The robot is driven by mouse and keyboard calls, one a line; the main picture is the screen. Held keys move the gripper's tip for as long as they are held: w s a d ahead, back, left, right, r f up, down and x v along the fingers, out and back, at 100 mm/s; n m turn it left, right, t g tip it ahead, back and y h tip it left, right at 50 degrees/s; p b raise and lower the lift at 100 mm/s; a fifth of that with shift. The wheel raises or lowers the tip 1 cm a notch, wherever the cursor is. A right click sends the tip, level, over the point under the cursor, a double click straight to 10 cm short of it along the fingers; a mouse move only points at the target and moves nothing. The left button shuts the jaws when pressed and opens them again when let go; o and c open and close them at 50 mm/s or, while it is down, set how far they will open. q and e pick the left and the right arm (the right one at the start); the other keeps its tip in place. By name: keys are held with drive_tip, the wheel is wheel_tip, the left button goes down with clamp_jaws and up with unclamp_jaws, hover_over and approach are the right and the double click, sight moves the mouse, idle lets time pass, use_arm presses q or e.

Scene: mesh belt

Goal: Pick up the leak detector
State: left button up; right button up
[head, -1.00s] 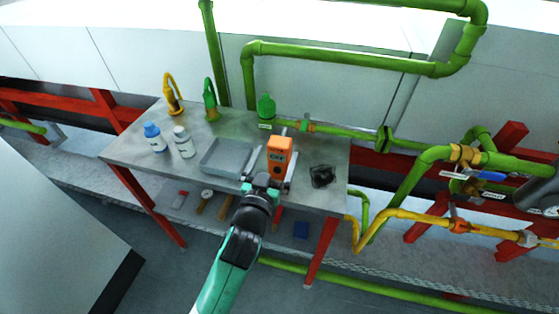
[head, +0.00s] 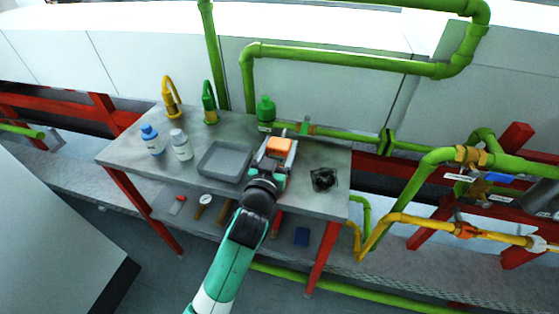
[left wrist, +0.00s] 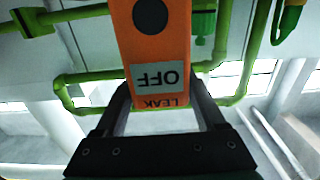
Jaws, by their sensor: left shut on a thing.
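The leak detector (head: 281,146) is an orange box at the back right of the grey metal table. In the head view mostly its upper part shows, with my gripper hiding the rest. My left gripper (head: 274,163) is shut on it, one finger on each side. In the left wrist view the leak detector (left wrist: 152,45) stands between the fingers, with a dark round spot and a label reading "OFF" and "LEAK", upside down in this picture. Whether its base touches the table is hidden. My right gripper is not in view.
On the table (head: 130,155) are a grey tray (head: 223,161), two bottles (head: 181,145), a black item (head: 323,179), a green bottle (head: 265,108) and yellow and green hooked fittings. Green pipes run behind. A lower shelf holds tools.

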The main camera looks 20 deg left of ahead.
use_arm(q)
clamp_jaws()
drive_tip(key=shift+r, duration=0.15)
drive_tip(key=shift+r, duration=0.25)
drive_tip(key=r+p, duration=0.1)
drive_tip(key=r, duration=0.1)
drive_tip(key=r+p, duration=0.1)
drive_tip(key=r, duration=0.1)
drive_tip(key=shift+s+d+p, duration=0.15)
drive_tip(key=shift+s+p, duration=0.2)
drive_tip(key=shift+s, duration=0.05)
drive_tip(key=s+d+r+p, duration=0.3)
drive_tip(key=s+r+p, duration=0.5)
drive_tip(key=s, duration=0.4)
drive_tip(key=shift+s+d+r, duration=0.15)
drive_tip(key=shift+s+d, duration=0.1)
drive_tip(key=shift+s, duration=0.15)
